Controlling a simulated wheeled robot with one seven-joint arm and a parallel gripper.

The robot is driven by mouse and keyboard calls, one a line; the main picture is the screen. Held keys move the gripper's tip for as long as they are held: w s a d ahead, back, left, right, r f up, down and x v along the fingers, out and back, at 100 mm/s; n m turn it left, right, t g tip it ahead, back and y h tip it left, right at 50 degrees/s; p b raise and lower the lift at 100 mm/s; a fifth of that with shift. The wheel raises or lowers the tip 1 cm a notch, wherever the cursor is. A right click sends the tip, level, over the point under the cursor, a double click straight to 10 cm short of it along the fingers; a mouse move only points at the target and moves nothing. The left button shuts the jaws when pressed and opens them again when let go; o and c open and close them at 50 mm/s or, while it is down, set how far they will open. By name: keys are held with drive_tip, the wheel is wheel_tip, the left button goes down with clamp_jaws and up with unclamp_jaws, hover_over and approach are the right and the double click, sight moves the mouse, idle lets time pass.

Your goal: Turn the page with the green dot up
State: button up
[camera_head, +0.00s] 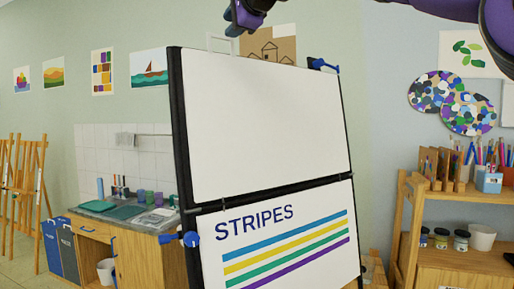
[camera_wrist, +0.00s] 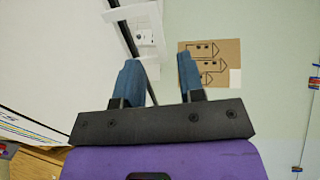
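A flip-chart board stands in the middle of the head view. Its upper page (camera_head: 262,125) is blank white. The lower page (camera_head: 280,240) reads STRIPES above blue, yellow, green and purple stripes. No green dot shows in either view. A white open frame (camera_head: 220,43) rises behind the board's top left edge; a white piece (camera_wrist: 143,25) shows by the black top edge in the wrist view. My gripper (camera_head: 238,20) is above the board's top edge, apart from the pages. In the wrist view my gripper (camera_wrist: 161,80) has its blue fingers spread, with nothing between them.
Blue clamps sit at the board's top right (camera_head: 322,65) and left side (camera_head: 180,239). A wooden shelf (camera_head: 460,262) with pencils and jars stands close on the right. A sink cabinet (camera_head: 140,250) is behind left. A brown house drawing (camera_wrist: 210,62) hangs on the wall.

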drive_tip(key=shift+v, duration=2.45)
drive_tip(key=s+d+f+n+g+h, duration=0.2)
drive_tip(key=s+d+f+n+h, duration=0.2)
drive_tip(key=s+d+f, duration=0.6)
drive_tip(key=s+d+f+n+g+h, duration=0.25)
drive_tip(key=s+d+f, duration=0.45)
drive_tip(key=d+f, duration=0.65)
drive_tip(key=s+d+f+n+g+h, duration=0.1)
drive_tip(key=s+d+f+n+g, duration=0.1)
drive_tip(key=s+f, duration=0.6)
drive_tip(key=s+d+f+n+g+h, duration=0.1)
drive_tip(key=s+d+f+n, duration=0.2)
drive_tip(key=f, duration=1)
drive_tip(key=s+d, duration=0.2)
drive_tip(key=s, duration=0.3)
drive_tip(key=shift+s+d+f+g, duration=0.15)
drive_tip(key=shift+f+g, duration=0.2)
drive_tip(key=shift+f, duration=0.05)
